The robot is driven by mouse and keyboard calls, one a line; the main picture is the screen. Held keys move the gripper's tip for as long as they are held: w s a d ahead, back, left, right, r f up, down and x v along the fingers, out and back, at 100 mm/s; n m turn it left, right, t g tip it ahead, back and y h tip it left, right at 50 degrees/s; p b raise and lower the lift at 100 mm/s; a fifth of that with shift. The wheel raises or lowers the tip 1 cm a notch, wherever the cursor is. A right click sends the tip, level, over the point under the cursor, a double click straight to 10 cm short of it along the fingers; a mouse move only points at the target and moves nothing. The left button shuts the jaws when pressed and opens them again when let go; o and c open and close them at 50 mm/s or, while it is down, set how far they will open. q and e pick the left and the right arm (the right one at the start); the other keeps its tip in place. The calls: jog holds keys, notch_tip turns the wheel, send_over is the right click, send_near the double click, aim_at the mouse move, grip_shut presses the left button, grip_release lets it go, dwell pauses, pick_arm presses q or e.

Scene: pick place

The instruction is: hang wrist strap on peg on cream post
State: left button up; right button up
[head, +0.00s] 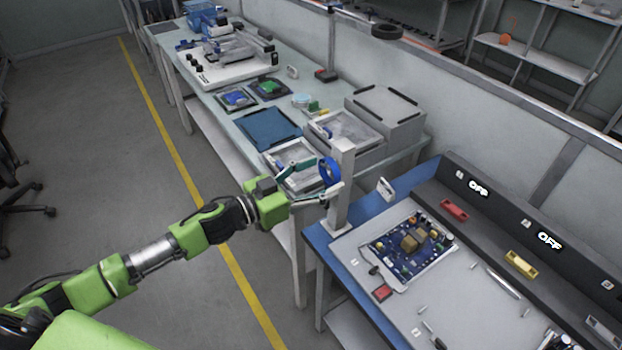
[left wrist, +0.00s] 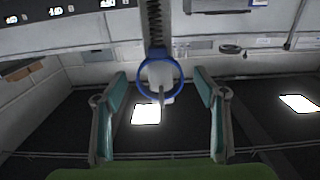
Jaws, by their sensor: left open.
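The cream post (head: 342,185) stands at the near left corner of the blue-edged bench. The blue loop of the wrist strap (head: 322,170) is at the post's upper part, and it also shows in the left wrist view (left wrist: 182,79). There the peg (left wrist: 161,94) shows inside the loop and crosses its edge, and the dark coiled cord (left wrist: 154,25) trails from the loop along the post. The wrist picture looks upside down. My left gripper (head: 324,176) is open, its teal fingers apart on either side of the loop, with gaps to both. My right gripper is out of sight.
A long table with trays and a grey box (head: 385,112) stands behind.

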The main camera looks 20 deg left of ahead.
pick_arm(q)
jog(key=v, duration=1.2)
